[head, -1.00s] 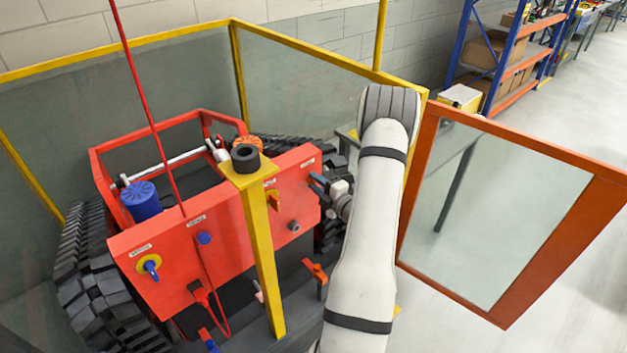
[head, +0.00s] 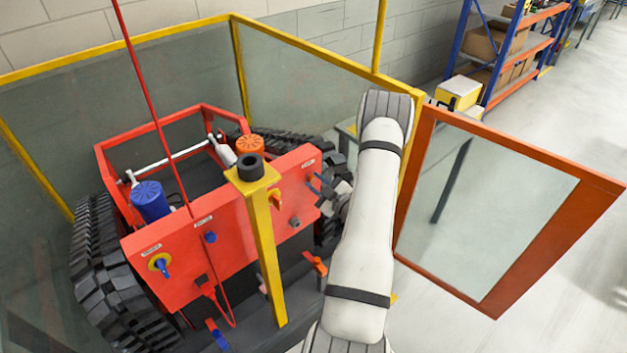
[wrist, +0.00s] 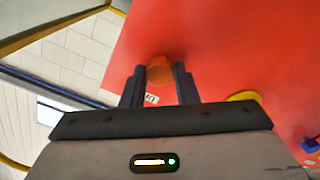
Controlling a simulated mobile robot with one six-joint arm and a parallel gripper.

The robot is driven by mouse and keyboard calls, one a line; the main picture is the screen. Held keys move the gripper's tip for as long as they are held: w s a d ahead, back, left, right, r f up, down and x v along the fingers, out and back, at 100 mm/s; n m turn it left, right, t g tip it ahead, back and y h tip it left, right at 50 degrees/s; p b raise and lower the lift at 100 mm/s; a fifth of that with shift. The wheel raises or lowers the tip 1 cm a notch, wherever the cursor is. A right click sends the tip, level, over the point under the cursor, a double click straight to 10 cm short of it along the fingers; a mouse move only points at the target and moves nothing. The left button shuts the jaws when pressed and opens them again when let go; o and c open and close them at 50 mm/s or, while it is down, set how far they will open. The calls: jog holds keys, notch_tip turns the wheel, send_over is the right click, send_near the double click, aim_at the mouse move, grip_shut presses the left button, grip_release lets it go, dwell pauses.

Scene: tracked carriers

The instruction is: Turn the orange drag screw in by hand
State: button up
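The orange drag screw (wrist: 159,70) shows in the wrist view as a short, brownish-orange round piece against the red panel (wrist: 220,50). The two dark fingers of my gripper (wrist: 159,80) stand on either side of it, their tips close to its sides. I cannot tell whether they touch it.
A yellow post (head: 263,250) with a black ring on top stands in front of the panel. An orange-framed clear door (head: 480,215) stands right of my arm. Open floor lies beyond it.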

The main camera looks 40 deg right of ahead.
jog(key=o, duration=0.4)
